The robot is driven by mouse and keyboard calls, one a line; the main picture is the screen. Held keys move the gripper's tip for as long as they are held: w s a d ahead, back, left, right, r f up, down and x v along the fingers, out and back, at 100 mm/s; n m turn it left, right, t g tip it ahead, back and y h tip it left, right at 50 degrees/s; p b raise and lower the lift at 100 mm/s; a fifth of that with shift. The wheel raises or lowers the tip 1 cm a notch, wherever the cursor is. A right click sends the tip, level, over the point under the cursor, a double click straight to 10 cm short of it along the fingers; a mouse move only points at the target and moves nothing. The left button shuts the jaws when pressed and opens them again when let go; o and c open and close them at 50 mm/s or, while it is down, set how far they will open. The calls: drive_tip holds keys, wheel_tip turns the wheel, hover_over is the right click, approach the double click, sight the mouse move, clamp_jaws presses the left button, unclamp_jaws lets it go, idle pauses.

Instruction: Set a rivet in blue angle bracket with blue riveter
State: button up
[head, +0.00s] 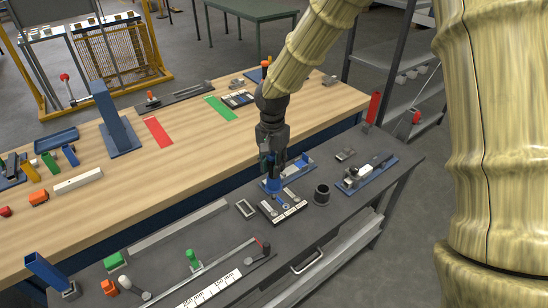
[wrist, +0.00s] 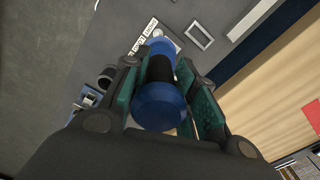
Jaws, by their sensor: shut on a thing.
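My gripper (head: 272,158) is shut on the blue riveter (head: 273,184), a blue tool with a black band. In the wrist view the riveter (wrist: 160,106) sits between the teal finger pads, its broad blue end toward the camera. It is held upright over the dark grey bench, at the back edge of a black labelled tray (head: 283,209); I cannot tell whether it touches the tray. A blue fixture (head: 300,168) lies just behind it, partly hidden. Another blue-based fixture (head: 368,176) stands to the right. I cannot tell which holds the blue angle bracket. No rivet can be made out.
A black cup (head: 322,194) and a grey frame (head: 246,208) stand close to the tray. A long lever tool (head: 205,266) and a ruler lie at the front left. The wooden table (head: 190,130) behind carries a tall blue post (head: 112,112) and red and green mats.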

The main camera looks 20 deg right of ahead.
sight(274, 190)
drive_tip(key=shift+s+r, duration=0.2)
drive_tip(key=shift+s, duration=0.2)
drive_tip(key=shift+s+f+m, duration=0.1)
drive_tip(key=shift+f+m, duration=0.1)
drive_tip(key=shift+m, duration=0.1)
drive_tip(key=shift+f+b, duration=1.7)
drive_tip(key=shift+f, duration=0.7)
drive_tip(key=shift+f+b, duration=0.35)
drive_tip(key=shift+f, duration=0.5)
drive_tip(key=shift+s+f, duration=0.1)
drive_tip(key=shift+f, duration=0.8)
drive_tip(key=shift+r+p, duration=2.55)
drive_tip(key=shift+r, duration=1.25)
